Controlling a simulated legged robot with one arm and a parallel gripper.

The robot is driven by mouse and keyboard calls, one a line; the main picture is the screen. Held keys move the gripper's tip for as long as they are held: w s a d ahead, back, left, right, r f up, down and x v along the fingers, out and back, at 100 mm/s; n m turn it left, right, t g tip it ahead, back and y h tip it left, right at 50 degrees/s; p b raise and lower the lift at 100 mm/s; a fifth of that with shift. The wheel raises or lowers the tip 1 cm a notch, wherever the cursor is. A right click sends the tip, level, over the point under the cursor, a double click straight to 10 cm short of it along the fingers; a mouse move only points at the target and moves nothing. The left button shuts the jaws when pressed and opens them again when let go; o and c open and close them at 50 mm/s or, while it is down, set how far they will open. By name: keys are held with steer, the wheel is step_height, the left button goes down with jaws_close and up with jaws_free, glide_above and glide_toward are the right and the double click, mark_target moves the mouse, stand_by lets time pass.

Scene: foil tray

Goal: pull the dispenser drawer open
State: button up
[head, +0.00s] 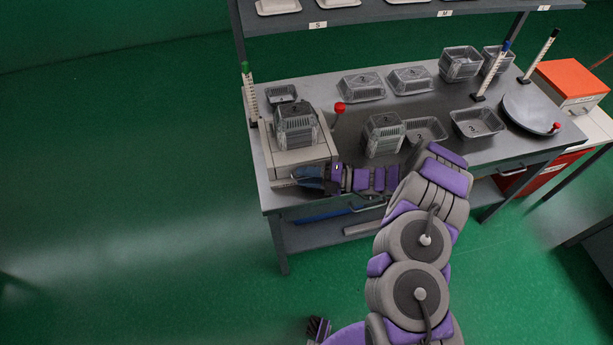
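The dispenser (302,157), a light grey box, stands at the left end of the metal table in the head view. A stack of foil trays (296,132) sits on top of it. A lever with a red knob (339,107) rises at its right side. My gripper (300,174) is at the dispenser's low front, pointing left. It hides part of that front, so I cannot make out the drawer's handle or how far the drawer stands out. The fingers are too small and dark to show whether they are apart or closed on anything.
Foil tray stacks (383,137) and loose foil trays (477,124) stand on the metal table (330,86). A round grey plate (530,108) is at its right end. A shelf (400,13) spans above the back. Open green floor (150,200) lies left.

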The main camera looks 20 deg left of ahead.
steer(key=shift+a, duration=0.15)
jaws_close()
steer(key=shift+s, duration=0.1)
steer(key=s+d+p, duration=0.7)
steer(key=s+d, duration=0.2)
steer(key=s, duration=0.5)
steer(key=shift+s+f, duration=0.1)
steer(key=shift+o, duration=0.5)
jaws_free()
steer(key=shift+a, duration=0.15)
